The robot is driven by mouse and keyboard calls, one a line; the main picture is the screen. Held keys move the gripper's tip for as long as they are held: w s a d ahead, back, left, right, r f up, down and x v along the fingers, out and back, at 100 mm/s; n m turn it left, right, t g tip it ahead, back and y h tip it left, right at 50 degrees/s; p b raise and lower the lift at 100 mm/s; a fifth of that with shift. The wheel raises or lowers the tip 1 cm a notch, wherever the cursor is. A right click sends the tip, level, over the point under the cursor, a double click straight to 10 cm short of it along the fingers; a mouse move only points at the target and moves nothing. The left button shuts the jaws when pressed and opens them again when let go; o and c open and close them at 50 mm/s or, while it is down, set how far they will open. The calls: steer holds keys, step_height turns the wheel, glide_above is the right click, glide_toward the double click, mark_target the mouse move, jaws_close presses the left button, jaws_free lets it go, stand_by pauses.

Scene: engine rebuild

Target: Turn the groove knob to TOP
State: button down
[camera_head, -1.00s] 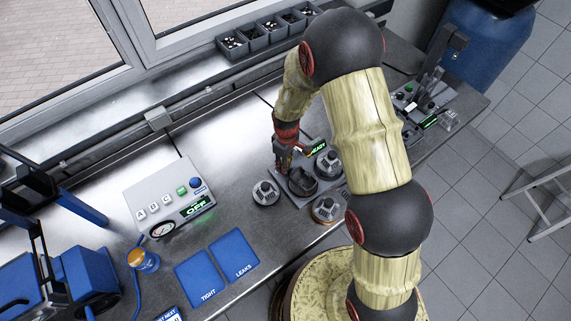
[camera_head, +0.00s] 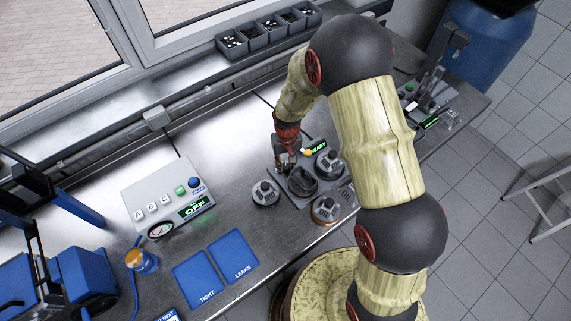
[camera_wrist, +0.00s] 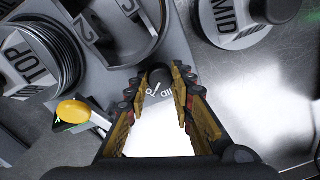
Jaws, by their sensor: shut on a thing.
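The groove knob (camera_wrist: 158,75) is a small dark knob at the middle of the wrist view, with a pale dial marking beside it that is partly legible. My gripper (camera_wrist: 160,85) has its two fingers closed on the knob from both sides. In the head view my gripper (camera_head: 284,164) points down at the back left of the grey fixture (camera_head: 318,204), and the knob is hidden there. Which mark the knob points to cannot be read clearly.
A yellow button (camera_wrist: 73,111) is left of my fingers. A ringed part marked TOP (camera_wrist: 27,62) and one marked MID (camera_wrist: 235,20) are near. A round dark holder (camera_head: 303,182) is close in front.

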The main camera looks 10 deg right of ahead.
mark_target(286, 166)
steer(key=shift+m, duration=0.6)
steer(key=shift+w, duration=0.1)
steer(key=c, duration=1.5)
jaws_free()
steer(key=shift+c, duration=0.2)
steer(key=shift+o, duration=0.2)
steer(key=shift+r, duration=0.1)
step_height(286, 166, up, 12)
steer(key=shift+d, duration=0.1)
